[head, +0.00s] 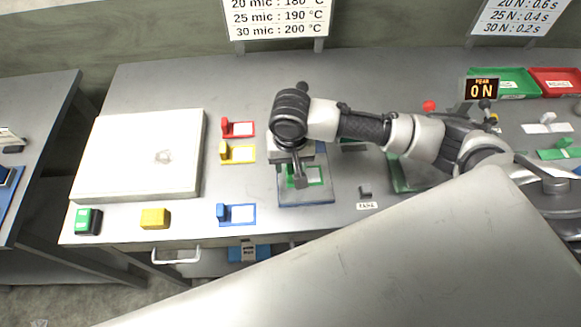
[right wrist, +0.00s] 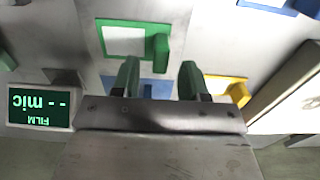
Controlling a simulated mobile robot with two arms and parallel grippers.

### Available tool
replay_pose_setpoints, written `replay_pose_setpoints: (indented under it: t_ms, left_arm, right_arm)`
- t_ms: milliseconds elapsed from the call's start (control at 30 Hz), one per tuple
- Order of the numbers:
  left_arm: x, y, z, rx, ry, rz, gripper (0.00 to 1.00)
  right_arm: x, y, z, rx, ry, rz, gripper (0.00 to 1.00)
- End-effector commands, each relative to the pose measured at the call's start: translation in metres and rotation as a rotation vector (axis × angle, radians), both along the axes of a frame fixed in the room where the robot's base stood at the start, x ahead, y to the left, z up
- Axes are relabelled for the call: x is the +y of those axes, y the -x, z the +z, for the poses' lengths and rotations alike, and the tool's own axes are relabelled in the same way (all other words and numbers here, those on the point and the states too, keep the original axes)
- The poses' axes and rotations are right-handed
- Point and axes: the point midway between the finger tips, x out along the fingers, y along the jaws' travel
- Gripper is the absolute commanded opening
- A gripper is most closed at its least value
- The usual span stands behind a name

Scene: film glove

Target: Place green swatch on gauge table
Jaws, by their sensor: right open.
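The green swatch (head: 314,175), a green frame with a pale film window and a raised tab, appears in the head view over the blue-edged gauge table (head: 306,200), partly hidden by my right gripper (head: 300,180). In the right wrist view the green swatch (right wrist: 124,40) is just beyond the fingertips of my right gripper (right wrist: 160,72). The fingers are apart, close to its tab, with nothing clearly clamped between them. I cannot tell whether the swatch rests fully flat. The gauge display (right wrist: 38,106) reads "-- mic". My left gripper is not in view.
Red (head: 238,129), yellow (head: 238,152) and blue (head: 237,214) swatches lie left of the gauge. A large white slab (head: 140,150) lies farther left, with a green-and-black block (head: 88,222) and yellow block (head: 155,218) in front. Green (head: 503,82) and red (head: 556,82) trays stand back right.

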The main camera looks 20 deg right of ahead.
Motion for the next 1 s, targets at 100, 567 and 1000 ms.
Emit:
replay_pose_setpoints:
  t_ms: [100, 567, 1000]
  left_arm:
    - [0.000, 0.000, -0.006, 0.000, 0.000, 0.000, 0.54]
    - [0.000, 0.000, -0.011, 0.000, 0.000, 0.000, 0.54]
    - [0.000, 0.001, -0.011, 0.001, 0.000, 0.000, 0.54]
  right_arm:
    - [0.001, -0.001, 0.027, -0.006, -0.003, 0.000, 0.44]
    - [0.001, 0.000, 0.090, -0.002, -0.002, 0.000, 0.44]
    - [0.000, 0.000, 0.091, 0.000, -0.001, -0.001, 0.44]
